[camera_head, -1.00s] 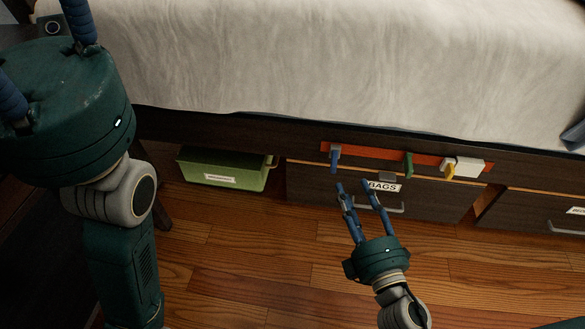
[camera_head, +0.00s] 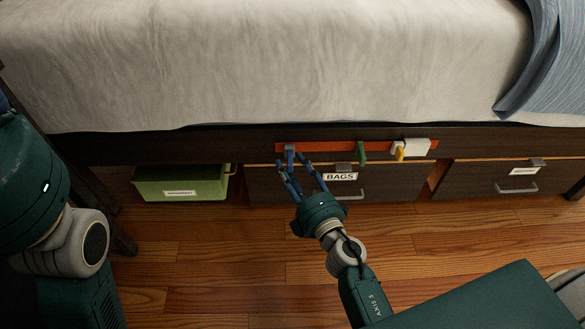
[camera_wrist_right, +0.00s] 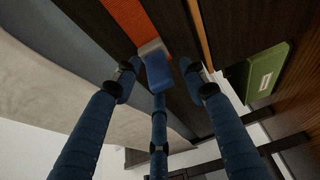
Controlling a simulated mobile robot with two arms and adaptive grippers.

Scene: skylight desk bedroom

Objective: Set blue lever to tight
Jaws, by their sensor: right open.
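The blue lever (camera_head: 290,154) hangs down from the left end of an orange-red strip (camera_head: 325,147) on the bed frame. In the right wrist view the blue lever (camera_wrist_right: 158,72) sits on a grey mount at the end of the strip. My right gripper (camera_head: 295,164) is open, with its fingers reaching up around the lever; contact cannot be told. In the wrist view the right gripper's fingers (camera_wrist_right: 157,76) spread on both sides of the lever, with one below it.
A green lever (camera_head: 362,152) and a yellow lever (camera_head: 399,152) sit further right on the strip, beside a white block (camera_head: 416,146). Below are a drawer labelled BAGS (camera_head: 385,187), a green bin (camera_head: 190,184) and another drawer (camera_head: 505,182). The wooden floor is clear.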

